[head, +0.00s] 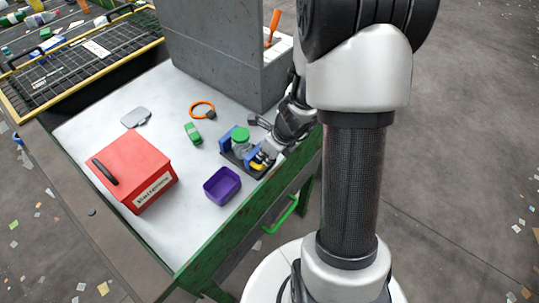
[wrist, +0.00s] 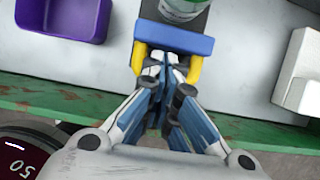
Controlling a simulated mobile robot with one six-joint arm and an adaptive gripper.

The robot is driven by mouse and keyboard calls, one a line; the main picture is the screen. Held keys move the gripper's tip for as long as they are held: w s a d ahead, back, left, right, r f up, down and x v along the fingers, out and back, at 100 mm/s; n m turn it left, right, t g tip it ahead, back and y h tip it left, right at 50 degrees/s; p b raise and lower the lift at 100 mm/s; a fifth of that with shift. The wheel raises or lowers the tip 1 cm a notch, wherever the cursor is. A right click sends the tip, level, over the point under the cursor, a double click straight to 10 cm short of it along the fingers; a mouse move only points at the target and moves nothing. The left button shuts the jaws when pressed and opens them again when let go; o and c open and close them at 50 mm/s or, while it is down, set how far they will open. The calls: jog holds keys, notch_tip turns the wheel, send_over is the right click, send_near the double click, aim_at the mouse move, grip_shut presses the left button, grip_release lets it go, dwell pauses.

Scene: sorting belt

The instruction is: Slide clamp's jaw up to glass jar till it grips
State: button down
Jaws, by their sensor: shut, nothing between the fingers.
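The glass jar with a green lid (head: 240,134) stands on the clamp's dark base, between a fixed-looking blue block (head: 226,143) and the blue jaw nearer my arm. That near jaw (wrist: 174,39) has a yellow arm on each side, and the jar's lower part (wrist: 184,8) shows just beyond it in the wrist view. I cannot tell whether jaw and jar touch. My gripper (wrist: 163,72) is shut and empty. Its tips are behind the near jaw, between the yellow arms, close to or against the jaw. In the head view my wrist partly hides the clamp's near end.
A purple bin (head: 208,194) and a red box (head: 126,185) stand to the left on the table. A green toy car (head: 193,134), orange ring (head: 192,107) and grey flat item (head: 136,121) lie behind. A tall grey panel (head: 213,50) rises at the back.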

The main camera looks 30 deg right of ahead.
aim_at(242, 144)
jog(key=shift+w, duration=0.15)
jog(key=shift+w+a+p, duration=0.2)
jog(key=shift+w+p, duration=0.15)
jog(key=shift+w, duration=0.1)
jog(key=shift+w+a+p, duration=0.2)
jog(key=shift+w+p, duration=0.1)
jog(key=shift+w, duration=0.15)
jog(key=shift+w+f, duration=0.1)
jog(key=shift+w, duration=0.15)
